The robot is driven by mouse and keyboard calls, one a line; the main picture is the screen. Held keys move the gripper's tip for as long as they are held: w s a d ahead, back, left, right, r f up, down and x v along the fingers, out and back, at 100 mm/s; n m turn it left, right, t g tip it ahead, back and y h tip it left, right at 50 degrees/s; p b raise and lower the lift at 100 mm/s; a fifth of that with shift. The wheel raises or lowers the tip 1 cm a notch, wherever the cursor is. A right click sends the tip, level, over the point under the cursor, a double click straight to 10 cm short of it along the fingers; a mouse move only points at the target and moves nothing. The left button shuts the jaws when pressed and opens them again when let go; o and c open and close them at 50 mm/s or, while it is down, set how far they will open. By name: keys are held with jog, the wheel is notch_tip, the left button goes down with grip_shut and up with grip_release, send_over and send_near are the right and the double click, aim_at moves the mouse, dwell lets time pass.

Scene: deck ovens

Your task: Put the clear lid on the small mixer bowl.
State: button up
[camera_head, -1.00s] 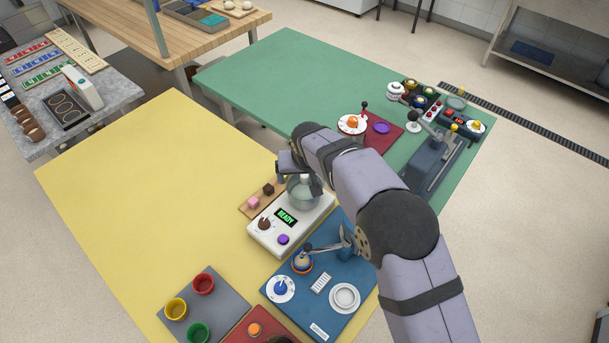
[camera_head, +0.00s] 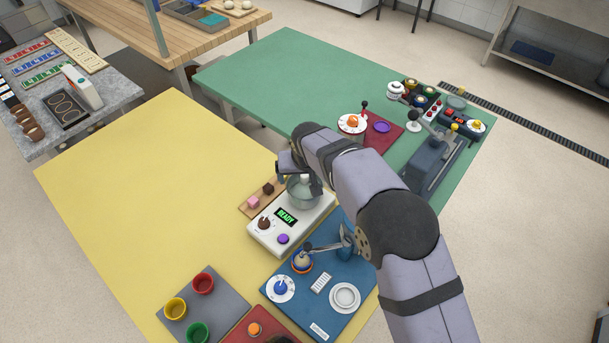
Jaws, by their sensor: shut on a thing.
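The small mixer bowl (camera_head: 303,201), clear and greyish, sits on the white mixer base (camera_head: 263,238), whose green display reads READY. My gripper (camera_head: 304,179) points down right over the bowl. It is shut on the clear lid, of which a pale knob shows between the fingers. The lid's clear rim blends with the bowl, so I cannot tell whether it rests on the bowl's edge or hangs just above it. My wrist hides the bowl's far side.
A blue mat (camera_head: 331,318) with a lever device, dial and white dish is in front. My forearm crosses over the right side. The yellow table's (camera_head: 150,190) left part is clear.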

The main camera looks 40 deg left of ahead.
dwell(0.4)
jog(key=o, duration=0.8)
jog(key=shift+r, duration=0.1)
jog(key=shift+r+p, duration=2.15)
jog(key=shift+r, duration=1.25)
jog(key=shift+c, duration=0.3)
grip_shut()
jog(key=shift+f, duration=0.35)
jog(key=shift+f+b, duration=0.3)
jog(key=shift+b, duration=0.15)
